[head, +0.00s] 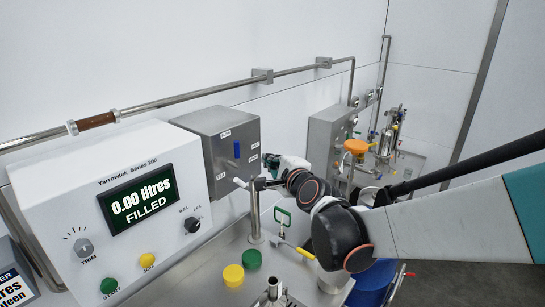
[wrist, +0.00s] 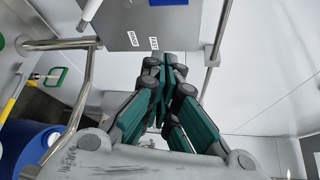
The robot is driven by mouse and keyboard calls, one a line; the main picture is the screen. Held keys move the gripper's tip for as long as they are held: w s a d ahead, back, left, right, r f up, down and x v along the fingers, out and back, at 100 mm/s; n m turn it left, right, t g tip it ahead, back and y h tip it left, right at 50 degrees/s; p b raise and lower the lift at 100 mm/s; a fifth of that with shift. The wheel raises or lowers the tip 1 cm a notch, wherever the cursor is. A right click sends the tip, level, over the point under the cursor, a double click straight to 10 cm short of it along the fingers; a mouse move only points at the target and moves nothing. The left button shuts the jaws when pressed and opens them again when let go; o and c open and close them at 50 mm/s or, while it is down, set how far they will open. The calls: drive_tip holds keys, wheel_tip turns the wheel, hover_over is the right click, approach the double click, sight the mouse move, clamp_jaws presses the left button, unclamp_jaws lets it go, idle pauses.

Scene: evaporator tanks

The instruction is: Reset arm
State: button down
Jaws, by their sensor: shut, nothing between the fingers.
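My gripper (wrist: 164,66) is shut and empty, its green and black fingers together in the middle of the wrist view. The same box (wrist: 165,22) shows with two white labels beyond the fingertips in the wrist view. I cannot tell whether the fingers touch the box.
A white panel (head: 75,180) reads 0.00 litres FILLED and carries a knob and coloured buttons. Yellow (head: 233,275) and green (head: 251,259) caps sit on the steel top below my arm. A blue drum (head: 372,278) stands beneath the arm, and a pipe (head: 190,95) runs along the wall.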

drive_tip(key=s+d+f+n+g+h+b, duration=0.3)
drive_tip(key=s+d+f+n+b, duration=0.3)
drive_tip(key=s, duration=1)
drive_tip(key=s+d+f+n+g+h+b, duration=0.3)
drive_tip(key=s+d+f+n+b, duration=0.4)
drive_tip(key=s+d+f+n, duration=0.3)
drive_tip(key=s+d+f+g, duration=0.1)
drive_tip(key=s+d+f, duration=0.3)
drive_tip(key=s+f, duration=0.1)
drive_tip(key=shift+s+d+f+n+g, duration=0.15)
drive_tip(key=shift+s+d+n+g, duration=0.2)
drive_tip(key=shift+n+g, duration=0.05)
